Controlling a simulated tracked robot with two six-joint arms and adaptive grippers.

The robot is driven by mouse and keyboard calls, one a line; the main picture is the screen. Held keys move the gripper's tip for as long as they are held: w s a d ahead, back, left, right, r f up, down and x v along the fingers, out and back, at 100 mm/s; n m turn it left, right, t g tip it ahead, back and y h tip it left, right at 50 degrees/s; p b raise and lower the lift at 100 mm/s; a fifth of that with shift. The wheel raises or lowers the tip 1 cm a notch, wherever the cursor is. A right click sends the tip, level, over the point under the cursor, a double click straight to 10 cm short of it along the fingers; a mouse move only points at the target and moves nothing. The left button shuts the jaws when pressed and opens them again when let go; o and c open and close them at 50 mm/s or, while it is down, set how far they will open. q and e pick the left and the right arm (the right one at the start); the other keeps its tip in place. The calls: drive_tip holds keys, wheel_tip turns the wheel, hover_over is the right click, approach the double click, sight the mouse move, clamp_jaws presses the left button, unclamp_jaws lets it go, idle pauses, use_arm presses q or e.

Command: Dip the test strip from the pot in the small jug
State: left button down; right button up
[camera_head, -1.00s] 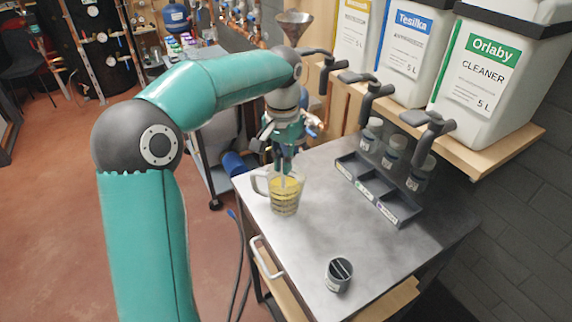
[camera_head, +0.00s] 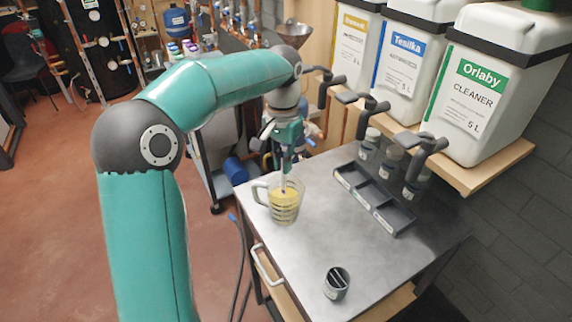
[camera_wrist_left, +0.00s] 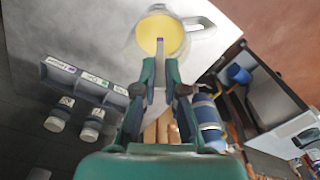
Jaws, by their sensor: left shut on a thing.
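My left gripper (camera_head: 285,170) points down above the small jug (camera_head: 286,214), a clear measuring jug with a handle and yellow liquid. The gripper is shut on a thin pale test strip (camera_head: 284,183), which hangs down at the jug's mouth. In the left wrist view the strip (camera_wrist_left: 160,50) lies between the fingertips (camera_wrist_left: 161,68), its purple-marked end over the yellow liquid in the jug (camera_wrist_left: 178,42). I cannot tell whether its tip touches the liquid. The pot (camera_head: 337,283), small and grey with dark slots, stands near the table's front. My right gripper is out of view.
A dark compartment tray (camera_head: 372,203) with labels lies on the metal table (camera_head: 330,240), with several small jars (camera_head: 391,162) behind it. Large white canisters (camera_head: 478,90) with dark taps stand on a wooden shelf at the right. The table between jug and pot is clear.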

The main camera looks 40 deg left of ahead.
use_arm(q)
drive_tip(key=shift+r+p, duration=2.95)
drive_tip(key=shift+r, duration=0.45)
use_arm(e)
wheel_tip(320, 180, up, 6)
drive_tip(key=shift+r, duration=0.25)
use_arm(q)
drive_tip(key=shift+w, duration=0.1)
drive_tip(key=shift+f, duration=0.1)
